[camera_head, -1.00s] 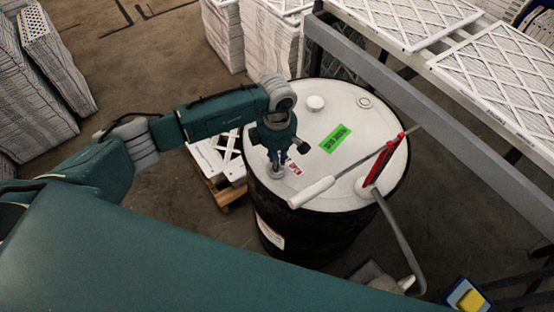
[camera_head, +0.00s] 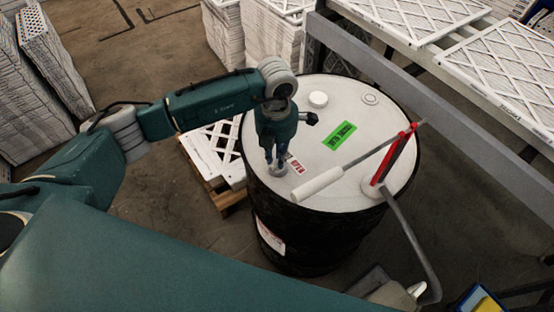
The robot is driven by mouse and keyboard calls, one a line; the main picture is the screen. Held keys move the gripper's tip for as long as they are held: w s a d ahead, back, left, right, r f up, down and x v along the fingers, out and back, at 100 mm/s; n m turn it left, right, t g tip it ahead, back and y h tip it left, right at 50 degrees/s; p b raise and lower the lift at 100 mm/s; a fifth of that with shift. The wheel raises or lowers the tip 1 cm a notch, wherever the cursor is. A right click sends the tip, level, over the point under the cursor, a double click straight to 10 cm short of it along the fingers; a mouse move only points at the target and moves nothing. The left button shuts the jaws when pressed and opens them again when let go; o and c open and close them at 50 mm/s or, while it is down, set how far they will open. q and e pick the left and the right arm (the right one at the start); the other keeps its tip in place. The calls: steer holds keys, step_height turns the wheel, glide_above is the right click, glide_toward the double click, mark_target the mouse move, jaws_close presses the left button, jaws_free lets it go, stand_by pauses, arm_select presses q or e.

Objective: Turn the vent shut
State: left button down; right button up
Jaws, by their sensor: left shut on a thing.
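The vent (camera_head: 278,171) is a small round metal-grey fitting near the left front edge of the white lid of a black drum (camera_head: 262,202). My left gripper (camera_head: 276,162) points straight down over it, with its fingers shut on the vent. The fingers cover much of the vent, so how far it is turned cannot be seen. My right gripper is not in view.
A hand pump with a white handle (camera_head: 318,184) and red bracket (camera_head: 391,158) stands on the lid's right side. A white cap (camera_head: 318,99) and green label (camera_head: 339,136) are on the lid. A grey rail (camera_head: 390,85) and filter racks stand behind. A pallet (camera_head: 226,198) is left.

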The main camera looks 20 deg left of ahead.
arm_select(q)
steer(key=n+b, duration=0.2)
steer(key=n, duration=0.2)
steer(key=shift+a+n, duration=0.1)
steer(key=shift+n, duration=0.2)
steer(key=shift+r+n+b, duration=0.1)
steer(key=shift+n+b, duration=0.7)
steer(key=shift+n, duration=0.8)
steer(key=c, duration=1.7)
jaws_free()
steer(key=shift+s, duration=0.15)
steer(key=shift+o, duration=0.2)
step_height(320, 180, up, 12)
